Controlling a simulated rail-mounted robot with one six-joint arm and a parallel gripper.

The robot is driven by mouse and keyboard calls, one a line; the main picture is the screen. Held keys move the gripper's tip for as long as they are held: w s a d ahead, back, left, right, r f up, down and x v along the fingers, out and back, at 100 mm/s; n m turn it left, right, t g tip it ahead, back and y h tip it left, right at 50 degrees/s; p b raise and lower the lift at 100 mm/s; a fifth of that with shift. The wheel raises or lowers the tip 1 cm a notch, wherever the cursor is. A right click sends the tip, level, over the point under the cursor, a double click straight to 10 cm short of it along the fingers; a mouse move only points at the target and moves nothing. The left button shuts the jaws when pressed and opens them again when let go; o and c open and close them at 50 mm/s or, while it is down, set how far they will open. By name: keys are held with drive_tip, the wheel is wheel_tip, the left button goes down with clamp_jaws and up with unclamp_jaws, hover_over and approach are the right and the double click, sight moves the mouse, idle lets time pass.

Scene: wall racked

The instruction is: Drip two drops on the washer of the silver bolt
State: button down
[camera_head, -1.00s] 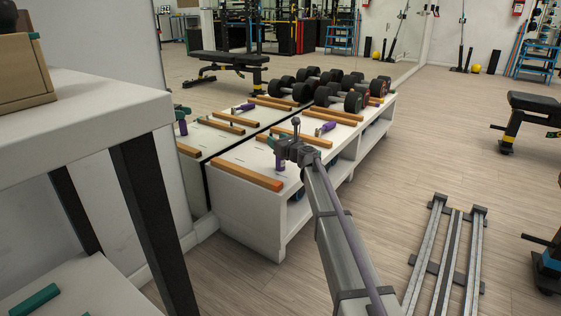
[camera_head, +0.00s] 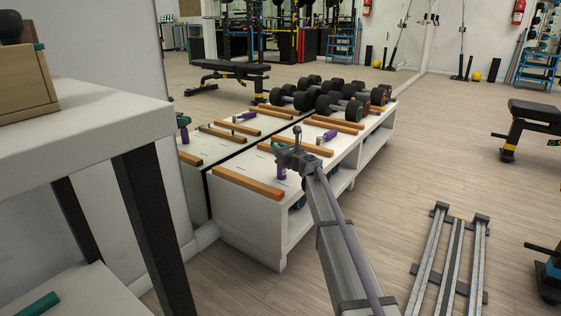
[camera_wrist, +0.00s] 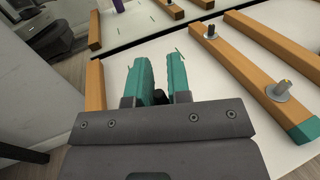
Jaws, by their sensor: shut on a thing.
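My gripper (camera_head: 282,160) is over the white rack top, with a small purple bottle (camera_head: 281,170) below it; the bottle's lower part is hard to make out. In the wrist view its teal fingers (camera_wrist: 158,72) are a little apart, with a dark piece (camera_wrist: 160,97) between them. A bolt with a washer (camera_wrist: 280,92) stands on an orange wooden bar, right of the fingers; its tip looks brassy. A second, greyer bolt with a washer (camera_wrist: 210,32) stands farther up the same bar. I cannot tell for sure which is silver. Both are apart from the gripper.
Wooden bars lie on the white rack (camera_head: 235,215), one (camera_head: 247,182) near its front end. A purple-handled tool (camera_head: 327,136) lies farther back. Dumbbells (camera_head: 348,108) fill the far end. A mirror runs along the left. A white table (camera_head: 90,120) stands close at left.

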wheel_tip(320, 180, up, 10)
drive_tip(key=p, duration=0.9)
drive_tip(key=shift+p, duration=0.4)
wheel_tip(320, 180, up, 51)
drive_tip(key=p, duration=5.1)
wheel_tip(320, 180, down, 61)
drive_tip(key=b, duration=6)
drive_tip(key=shift+r+b, duration=0.15)
drive_tip(key=shift+b, duration=0.2)
drive_tip(key=shift+f+b, duration=0.3)
drive_tip(key=c, duration=1.1)
unclamp_jaws()
drive_tip(key=shift+r, duration=0.15)
